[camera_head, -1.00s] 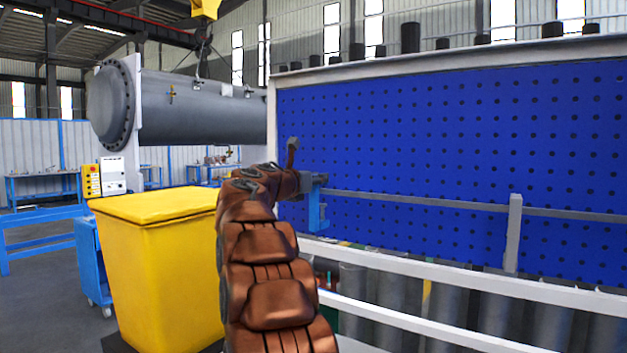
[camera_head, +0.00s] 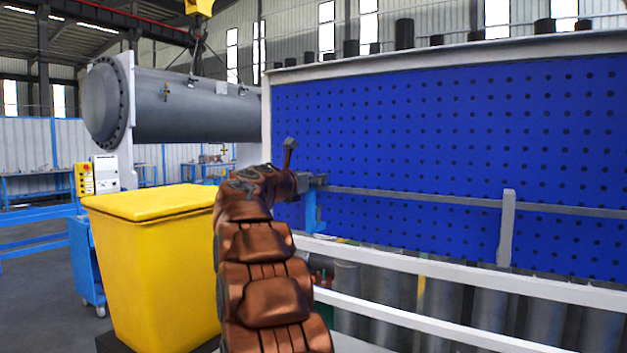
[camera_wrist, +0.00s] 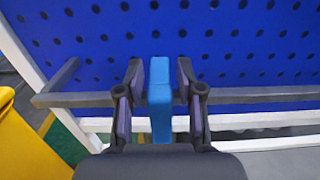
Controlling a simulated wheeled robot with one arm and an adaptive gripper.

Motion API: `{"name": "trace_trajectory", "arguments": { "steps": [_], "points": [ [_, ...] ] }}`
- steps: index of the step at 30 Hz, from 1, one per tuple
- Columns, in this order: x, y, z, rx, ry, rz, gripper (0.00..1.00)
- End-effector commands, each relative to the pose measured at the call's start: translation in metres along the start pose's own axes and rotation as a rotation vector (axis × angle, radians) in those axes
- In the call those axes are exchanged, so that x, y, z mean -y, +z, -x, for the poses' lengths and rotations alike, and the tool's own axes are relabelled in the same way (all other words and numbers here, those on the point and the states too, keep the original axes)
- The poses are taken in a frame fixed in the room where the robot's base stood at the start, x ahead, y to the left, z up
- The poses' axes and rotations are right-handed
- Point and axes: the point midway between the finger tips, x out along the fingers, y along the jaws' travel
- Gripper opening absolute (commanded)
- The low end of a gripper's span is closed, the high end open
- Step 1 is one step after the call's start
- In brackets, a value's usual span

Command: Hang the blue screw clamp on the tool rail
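The blue screw clamp (camera_wrist: 161,106) stands upright between the two fingers of my gripper (camera_wrist: 160,82) in the wrist view. In the head view the clamp (camera_head: 311,208) shows as a blue bar below the gripper's end. Its upper part is hidden behind the arm and gripper. The grey tool rail (camera_head: 420,198) runs along the blue pegboard. In the wrist view the rail (camera_wrist: 255,96) passes at the clamp's mid height. I cannot tell whether clamp and rail touch.
The blue pegboard (camera_head: 430,130) rises behind the rail. A grey upright (camera_head: 506,228) stands on the rail to the right. White bars (camera_head: 420,265) run below and in front. A yellow bin (camera_head: 150,265) stands left of my arm. The rail between gripper and upright is clear.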

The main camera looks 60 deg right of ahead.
Motion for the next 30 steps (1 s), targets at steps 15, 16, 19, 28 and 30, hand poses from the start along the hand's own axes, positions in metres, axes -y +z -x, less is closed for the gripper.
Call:
{"name": "trace_trajectory", "arguments": {
  "steps": [15, 16, 19, 28, 30],
  "points": [
    [0.000, -0.001, 0.004, -0.002, 0.001, 0.000, 0.52],
    [0.000, -0.001, 0.006, -0.002, 0.001, 0.000, 0.52],
    [-0.001, 0.000, 0.017, -0.002, 0.002, 0.001, 0.52],
    [0.000, 0.000, 0.064, 0.000, 0.002, 0.003, 0.52],
    [0.000, 0.001, 0.077, 0.001, 0.003, 0.000, 0.52]
  ]
}}
